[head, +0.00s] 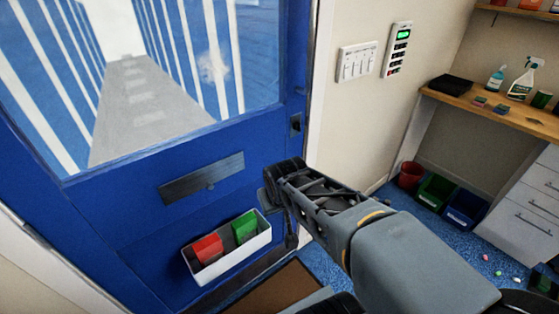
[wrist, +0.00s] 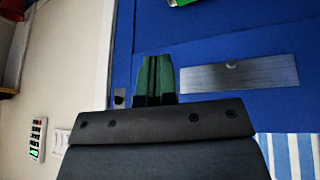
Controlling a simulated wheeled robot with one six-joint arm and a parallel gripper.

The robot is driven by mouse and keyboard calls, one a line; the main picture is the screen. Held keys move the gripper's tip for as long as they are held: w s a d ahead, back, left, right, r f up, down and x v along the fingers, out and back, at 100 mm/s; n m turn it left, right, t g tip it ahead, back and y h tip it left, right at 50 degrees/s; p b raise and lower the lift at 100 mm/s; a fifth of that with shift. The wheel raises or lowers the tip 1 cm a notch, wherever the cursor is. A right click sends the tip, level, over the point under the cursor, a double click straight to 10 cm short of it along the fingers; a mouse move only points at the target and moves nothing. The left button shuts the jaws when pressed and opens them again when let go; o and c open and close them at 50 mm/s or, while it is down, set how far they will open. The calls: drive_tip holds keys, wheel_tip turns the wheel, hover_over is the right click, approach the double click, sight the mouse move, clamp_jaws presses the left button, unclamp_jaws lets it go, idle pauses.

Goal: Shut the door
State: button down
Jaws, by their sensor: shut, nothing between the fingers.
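The blue door (head: 110,235) with a large window fills the left of the head view. Its right edge lies close along the light door frame (head: 314,110); I cannot tell whether it is fully shut. A small dark latch fitting (head: 295,124) sits near that edge, and a metal plate (head: 202,177) is below the window. My gripper (head: 270,196) is in front of the door near its right edge. In the wrist view the door (wrist: 210,30) lies behind my gripper (wrist: 155,75), whose green-lined fingers are together and empty. Whether they touch the door is unclear.
A white holder (head: 232,254) with a red and a green item hangs low on the door. A brown mat (head: 270,290) lies below. Switches (head: 357,62) and a keypad (head: 397,50) are on the wall. A workbench (head: 490,108) and bins (head: 436,190) stand right.

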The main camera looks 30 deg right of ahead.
drive_tip(key=w+d+f+t+h+b, duration=0.1)
drive_tip(key=w+d+f+t, duration=0.15)
drive_tip(key=w+d, duration=0.45)
drive_tip(key=w+d+f+t+h+b, duration=0.1)
drive_tip(key=w+d+f+t+h, duration=0.2)
drive_tip(key=d, duration=0.6)
drive_tip(key=s+d+f+n+t+y+b, duration=0.1)
drive_tip(key=s+d+f+n+t+y, duration=0.1)
drive_tip(key=d+f+t+y, duration=0.45)
drive_tip(key=w+t+p, duration=0.1)
drive_tip(key=w+p, duration=0.1)
drive_tip(key=w, duration=1.1)
drive_tip(key=shift+w+a+r, duration=0.2)
drive_tip(key=shift+w+r, duration=0.1)
drive_tip(key=shift+r, duration=0.1)
